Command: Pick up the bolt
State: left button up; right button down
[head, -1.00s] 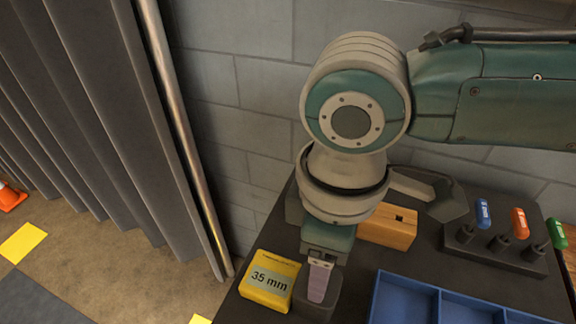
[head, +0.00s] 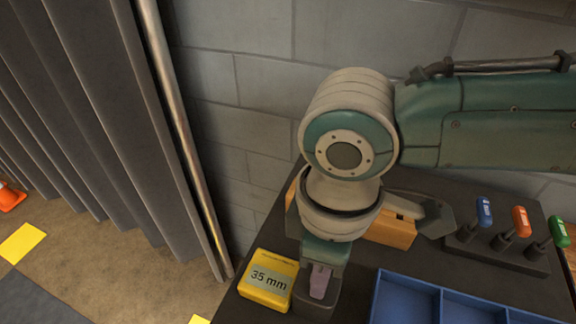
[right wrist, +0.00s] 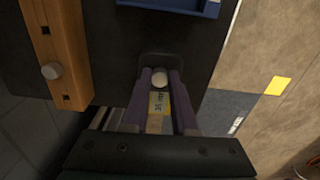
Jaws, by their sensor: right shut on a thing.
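My right gripper (head: 319,283) points down at the table's left part, beside the yellow box. In the right wrist view its two purple fingers (right wrist: 161,88) are shut on the bolt (right wrist: 160,78), of which a pale, round end shows between the fingertips. The bolt's shank is hidden there, and in the head view the gripper hides the bolt. A dark rounded piece lies around the fingertips; I cannot tell whether the bolt still touches it. My left gripper is not in view.
The yellow "35 mm" box (head: 268,281) stands close left of the gripper. A wooden block with holes (head: 391,232) lies behind it; a pale round piece (right wrist: 50,72) sits in it. A blue divided tray (head: 408,300) and a rack with coloured handles (head: 495,250) stand right.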

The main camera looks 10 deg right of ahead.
jog(key=shift+r, duration=0.1)
dwell(0.4)
notch_tip(320, 180, up, 20)
jog(key=p, duration=0.3)
dwell(0.3)
